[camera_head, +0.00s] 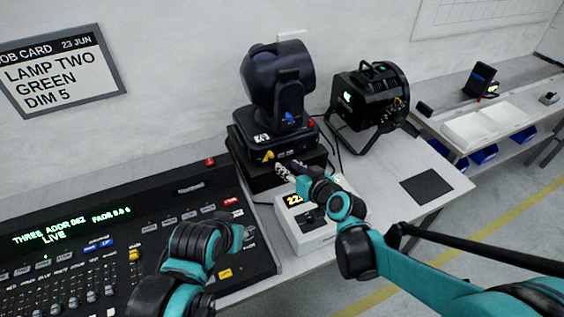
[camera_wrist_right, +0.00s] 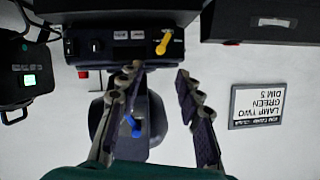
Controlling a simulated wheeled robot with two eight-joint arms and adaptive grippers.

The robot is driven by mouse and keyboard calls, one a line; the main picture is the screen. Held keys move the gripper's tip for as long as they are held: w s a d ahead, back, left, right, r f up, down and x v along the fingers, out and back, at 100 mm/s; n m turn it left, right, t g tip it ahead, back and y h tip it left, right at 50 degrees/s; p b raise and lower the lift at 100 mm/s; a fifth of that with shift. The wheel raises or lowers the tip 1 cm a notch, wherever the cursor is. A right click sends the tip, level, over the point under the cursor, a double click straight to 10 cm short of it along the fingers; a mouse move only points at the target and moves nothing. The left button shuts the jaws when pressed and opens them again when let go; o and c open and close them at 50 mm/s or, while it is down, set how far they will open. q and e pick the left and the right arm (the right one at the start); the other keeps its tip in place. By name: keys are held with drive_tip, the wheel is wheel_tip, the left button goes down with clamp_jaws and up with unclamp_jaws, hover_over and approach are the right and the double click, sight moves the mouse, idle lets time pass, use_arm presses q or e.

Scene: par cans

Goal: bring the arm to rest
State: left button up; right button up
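My right gripper (camera_head: 284,171) is in front of the base of a black moving-head lamp (camera_head: 277,78), above the table. In the right wrist view, which is upside down, my right gripper (camera_wrist_right: 157,78) has its two fingers spread apart with nothing between them. The lamp base (camera_wrist_right: 125,44) with a yellow lever (camera_wrist_right: 164,42) lies beyond the fingertips, and a blue knob (camera_wrist_right: 132,124) shows between the fingers. I cannot tell whether a finger touches the lamp. My left arm (camera_head: 196,247) is over the right part of the console; its fingers do not show clearly.
The lighting console (camera_head: 130,222) fills the left of the table. A white box with a yellow display (camera_head: 304,230) stands under my right forearm. A second black lamp (camera_head: 369,97) stands right of the first. A dark mat (camera_head: 427,187) lies on clear tabletop. A job card (camera_head: 62,70) hangs on the wall.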

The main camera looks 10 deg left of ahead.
drive_tip(key=shift+v, duration=0.85)
drive_tip(key=s+d+f+m+g+h, duration=0.1)
drive_tip(key=s+d+h, duration=0.3)
drive_tip(key=s+d, duration=0.5)
drive_tip(key=s+d+f+m+g+h, duration=0.2)
drive_tip(key=s+d+m+h, duration=0.2)
drive_tip(key=s+d, duration=0.6)
drive_tip(key=d, duration=0.5)
drive_tip(key=shift+d+g+h, duration=0.3)
drive_tip(key=shift+d, duration=0.1)
